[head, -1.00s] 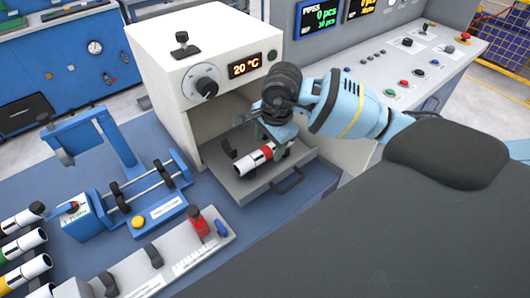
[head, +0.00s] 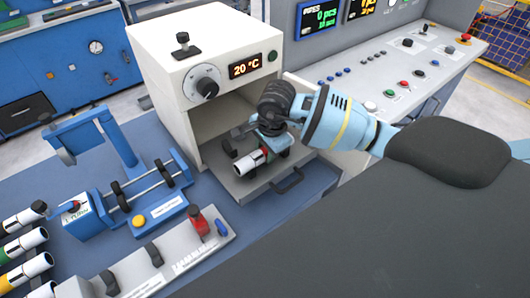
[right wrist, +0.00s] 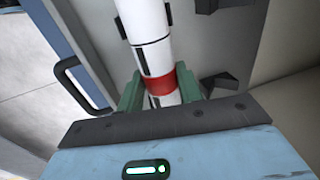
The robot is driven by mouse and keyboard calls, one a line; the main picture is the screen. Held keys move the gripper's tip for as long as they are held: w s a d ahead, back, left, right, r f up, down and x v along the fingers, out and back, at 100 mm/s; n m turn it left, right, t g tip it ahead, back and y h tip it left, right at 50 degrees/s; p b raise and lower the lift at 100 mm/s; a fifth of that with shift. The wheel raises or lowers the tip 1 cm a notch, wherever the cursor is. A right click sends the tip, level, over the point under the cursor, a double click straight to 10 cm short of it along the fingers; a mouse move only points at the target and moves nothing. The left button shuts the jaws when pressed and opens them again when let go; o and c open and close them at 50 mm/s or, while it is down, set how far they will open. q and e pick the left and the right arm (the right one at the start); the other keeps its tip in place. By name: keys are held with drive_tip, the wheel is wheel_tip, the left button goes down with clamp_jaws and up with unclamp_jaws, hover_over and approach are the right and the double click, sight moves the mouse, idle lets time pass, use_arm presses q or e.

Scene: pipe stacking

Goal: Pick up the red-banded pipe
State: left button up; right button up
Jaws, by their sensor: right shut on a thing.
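The red-banded pipe (head: 249,162) is white with a red band and lies on the pulled-out grey tray (head: 248,190) of the white oven (head: 160,60). My right gripper (head: 268,150) is over it and hides its far part. In the right wrist view, the green fingers of my right gripper (right wrist: 158,92) are shut on either side of the pipe (right wrist: 147,25) at its red band. I cannot tell whether the pipe still touches the tray. My left gripper is not in view.
The oven display reads 20 °C. A blue fixture with rollers (head: 150,185) and a grey control strip (head: 165,255) stand left of the tray. Several white pipes with coloured bands (head: 22,245) lie at the far left. A control panel (head: 395,65) is behind my right arm.

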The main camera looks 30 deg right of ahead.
drive_tip(key=shift+r, duration=0.15)
drive_tip(key=shift+c, duration=0.3)
drive_tip(key=shift+r, duration=0.5)
wheel_tip(320, 180, up, 2)
drive_tip(key=shift+r, duration=0.1)
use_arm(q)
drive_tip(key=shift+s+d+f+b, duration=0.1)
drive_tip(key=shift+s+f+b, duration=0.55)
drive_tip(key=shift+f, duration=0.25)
use_arm(e)
drive_tip(key=s+a, duration=0.2)
drive_tip(key=s, duration=0.5)
drive_tip(key=s+a+r, duration=0.1)
drive_tip(key=s+a, duration=0.1)
drive_tip(key=s, duration=0.6)
drive_tip(key=shift+s+a+r, duration=0.2)
drive_tip(key=shift+a+r, duration=0.1)
drive_tip(key=shift+w, duration=0.1)
